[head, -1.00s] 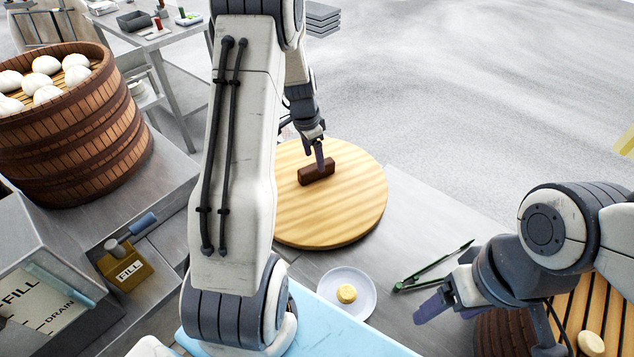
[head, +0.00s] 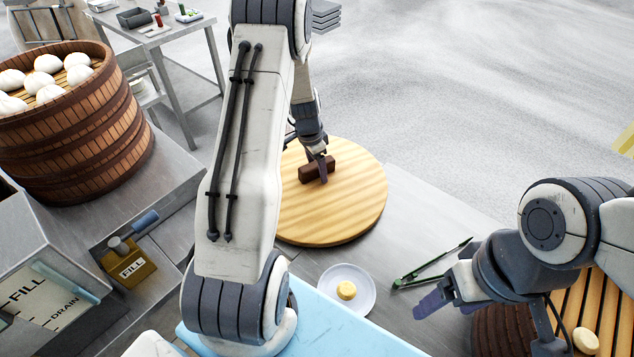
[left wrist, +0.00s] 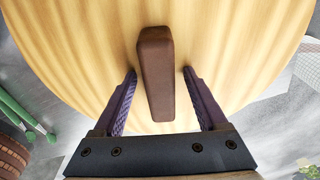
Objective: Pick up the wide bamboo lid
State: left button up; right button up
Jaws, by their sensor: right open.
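The wide bamboo lid (head: 350,215) is a round light-wood disc lying flat on the grey worktop. It has a dark brown bar handle (head: 312,172) on top, which also shows in the left wrist view (left wrist: 155,75). My left gripper (head: 323,168) is over the lid with its fingers pointing down at the handle. In the left wrist view, my left gripper (left wrist: 158,105) is open, one finger on each side of the handle, with gaps on both sides. My right gripper (head: 437,298) is open and empty at the lower right, away from the lid.
A steamer tower (head: 70,130) with white buns stands at the left. A white plate (head: 363,300) with a yellow piece and green tongs (head: 430,268) lie in front of the lid. A slatted steamer (head: 607,300) is at the lower right, beneath my right arm.

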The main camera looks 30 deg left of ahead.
pick_arm(q)
grip_shut()
dwell(1.3)
